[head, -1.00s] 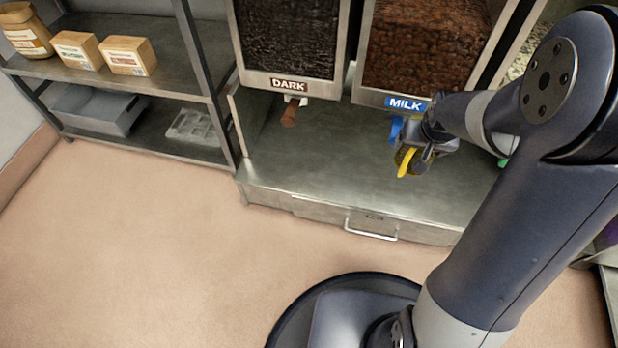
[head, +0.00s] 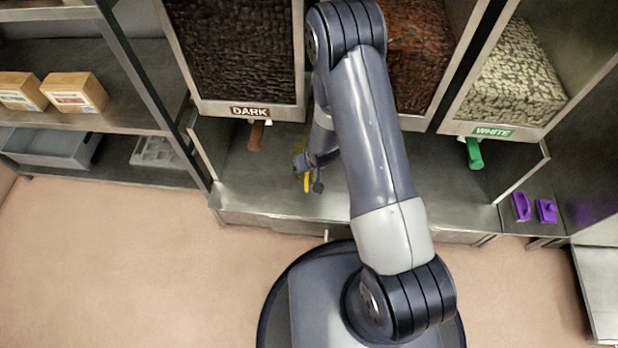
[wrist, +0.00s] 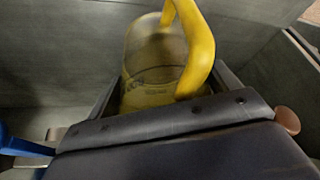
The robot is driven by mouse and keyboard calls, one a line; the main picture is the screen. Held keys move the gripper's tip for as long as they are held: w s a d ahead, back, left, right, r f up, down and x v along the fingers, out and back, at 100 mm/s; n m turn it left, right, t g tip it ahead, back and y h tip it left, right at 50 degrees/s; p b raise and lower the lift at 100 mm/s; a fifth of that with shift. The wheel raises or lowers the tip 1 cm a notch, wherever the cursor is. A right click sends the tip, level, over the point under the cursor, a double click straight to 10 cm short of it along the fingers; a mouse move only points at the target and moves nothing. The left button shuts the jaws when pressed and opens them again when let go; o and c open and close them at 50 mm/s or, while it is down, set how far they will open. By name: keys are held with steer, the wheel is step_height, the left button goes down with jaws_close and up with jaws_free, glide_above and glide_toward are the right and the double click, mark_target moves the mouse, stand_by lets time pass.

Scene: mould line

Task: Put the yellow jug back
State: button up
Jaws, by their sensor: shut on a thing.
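The yellow jug (wrist: 150,75) shows in the wrist view, with a translucent yellowish body and a thick yellow handle (wrist: 202,50). My gripper (head: 312,172) is shut on it, and the jug stands out beyond the jaws. In the head view only a small yellow part of the jug (head: 305,180) shows, above the steel counter between the DARK and MILK dispensers. My arm hides the rest of it. I cannot tell whether the jug touches the counter, or what is in it.
The DARK dispenser's brown lever (head: 256,135) hangs left of my gripper. The WHITE dispenser's green lever (head: 474,153) is at right. A blue part (wrist: 20,146) shows in the wrist view. Purple items (head: 533,208) lie far right. Boxes (head: 74,92) stand on the left shelf.

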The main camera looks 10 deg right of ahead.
mark_target(315, 176)
step_height(315, 176, down, 9)
steer(key=b, duration=0.2)
steer(key=shift+b, duration=0.4)
steer(key=shift+f, duration=0.2)
steer(key=o, duration=1.3)
steer(key=p+v, duration=0.3)
steer(key=v, duration=0.9)
steer(key=shift+r+p, duration=0.15)
steer(key=shift+p, duration=0.15)
